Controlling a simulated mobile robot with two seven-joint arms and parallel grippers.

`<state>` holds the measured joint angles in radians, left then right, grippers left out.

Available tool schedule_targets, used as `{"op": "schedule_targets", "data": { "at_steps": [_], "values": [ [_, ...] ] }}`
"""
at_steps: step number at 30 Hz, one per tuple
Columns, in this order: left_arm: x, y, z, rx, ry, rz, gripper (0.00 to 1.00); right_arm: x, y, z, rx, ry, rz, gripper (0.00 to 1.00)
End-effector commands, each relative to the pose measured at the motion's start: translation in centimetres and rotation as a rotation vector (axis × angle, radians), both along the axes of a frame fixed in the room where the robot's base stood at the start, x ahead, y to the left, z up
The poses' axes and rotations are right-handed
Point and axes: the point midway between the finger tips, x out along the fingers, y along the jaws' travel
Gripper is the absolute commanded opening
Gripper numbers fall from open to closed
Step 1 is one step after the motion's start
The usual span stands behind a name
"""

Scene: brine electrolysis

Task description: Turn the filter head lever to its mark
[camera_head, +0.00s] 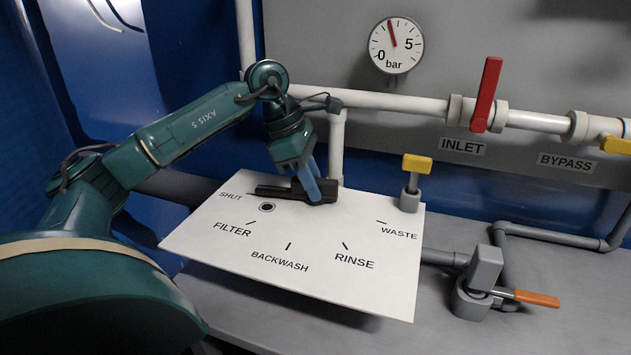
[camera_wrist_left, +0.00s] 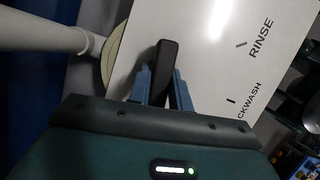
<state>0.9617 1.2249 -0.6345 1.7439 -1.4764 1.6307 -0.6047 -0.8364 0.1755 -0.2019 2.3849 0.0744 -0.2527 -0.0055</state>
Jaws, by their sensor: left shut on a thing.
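The filter head lever (camera_head: 287,191) is a black bar lying over the white dial plate (camera_head: 215,243). Its thin left end points towards the SHUT label. The plate also carries FILTER, BACKWASH, RINSE and WASTE labels with short marks. My left gripper (camera_head: 318,188) reaches down onto the lever's thick right end, with blue fingers. In the left wrist view the fingers (camera_wrist_left: 162,92) stand on both sides of the black lever end (camera_wrist_left: 166,58) and hold it. The lever's pivot is not clearly visible. My right gripper is not in view.
A pressure gauge (camera_head: 397,46) hangs on the wall. A red INLET handle (camera_head: 486,95) stands upright on the white pipe. A yellow-topped valve (camera_head: 412,180) stands at the plate's right edge. An orange-handled valve (camera_head: 535,298) is on the bench at right.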

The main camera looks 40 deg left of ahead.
Motion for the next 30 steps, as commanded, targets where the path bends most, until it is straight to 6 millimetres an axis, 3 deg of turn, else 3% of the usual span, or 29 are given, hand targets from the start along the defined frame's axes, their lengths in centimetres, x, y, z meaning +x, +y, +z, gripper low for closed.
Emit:
{"op": "schedule_targets", "data": {
  "at_steps": [4, 5, 12, 23, 30],
  "values": [
    [0.0, 0.0, 0.0, 0.002, -0.002, -0.006, 0.0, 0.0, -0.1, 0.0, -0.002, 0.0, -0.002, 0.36],
    [0.0, 0.0, 0.0, 0.002, -0.002, -0.006, 0.22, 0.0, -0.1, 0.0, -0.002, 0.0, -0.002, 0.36],
    [0.0, 0.0, 0.0, 0.002, -0.001, -0.004, 0.41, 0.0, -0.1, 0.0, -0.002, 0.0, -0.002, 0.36],
    [-0.1, 0.3, 0.8, 0.001, -0.002, -0.001, 0.42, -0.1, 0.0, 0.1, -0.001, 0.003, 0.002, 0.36],
    [-0.9, 1.8, 5.3, 0.0, -0.005, 0.0, 0.42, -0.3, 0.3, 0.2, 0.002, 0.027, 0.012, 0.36]
  ]
}}
